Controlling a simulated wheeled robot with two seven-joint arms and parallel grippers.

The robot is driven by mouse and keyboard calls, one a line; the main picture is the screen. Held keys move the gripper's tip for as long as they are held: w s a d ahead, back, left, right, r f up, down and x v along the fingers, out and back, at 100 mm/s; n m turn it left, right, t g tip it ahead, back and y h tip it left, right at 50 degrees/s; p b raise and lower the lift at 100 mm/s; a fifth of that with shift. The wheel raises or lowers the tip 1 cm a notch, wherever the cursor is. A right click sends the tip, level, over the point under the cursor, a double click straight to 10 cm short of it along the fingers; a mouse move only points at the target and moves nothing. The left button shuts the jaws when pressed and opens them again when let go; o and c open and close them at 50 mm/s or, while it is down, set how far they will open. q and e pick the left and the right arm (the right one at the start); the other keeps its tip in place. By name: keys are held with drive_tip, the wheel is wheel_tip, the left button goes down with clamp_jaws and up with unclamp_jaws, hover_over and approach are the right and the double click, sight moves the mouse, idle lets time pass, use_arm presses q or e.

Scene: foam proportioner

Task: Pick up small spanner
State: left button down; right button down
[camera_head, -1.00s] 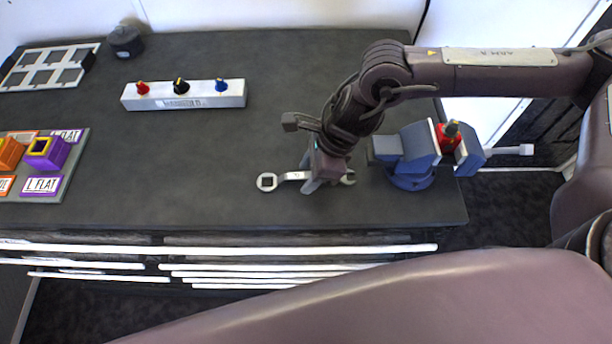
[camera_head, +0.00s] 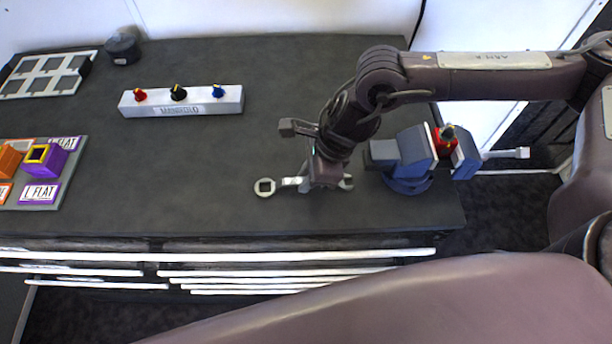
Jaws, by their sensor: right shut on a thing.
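The small spanner (camera_head: 266,187) is a light metal tool with a ring end at the left and an open end at the right. It lies across my right gripper (camera_head: 325,184), low over the dark bench top near its front edge. My right gripper points down and is shut on the middle of the spanner, hiding that part. The ring end and the open end stick out on either side. I cannot tell whether the spanner touches the bench. My left gripper is not in view.
A blue vise (camera_head: 409,160) with a red part in it stands close right of my right gripper. A white manifold block (camera_head: 182,101) with three knobs lies behind. A tray with orange and purple blocks (camera_head: 45,160) is at the left. The bench (camera_head: 170,195) is clear between.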

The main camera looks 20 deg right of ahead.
drive_tip(key=shift+r+p, duration=0.3)
drive_tip(key=shift+r, duration=0.05)
drive_tip(key=shift+w+r, duration=0.1)
drive_tip(key=shift+r, duration=0.15)
wheel_tip(320, 180, up, 19)
drive_tip(key=b, duration=0.3)
drive_tip(key=shift+r, duration=0.15)
drive_tip(key=c, duration=2)
unclamp_jaws()
clamp_jaws()
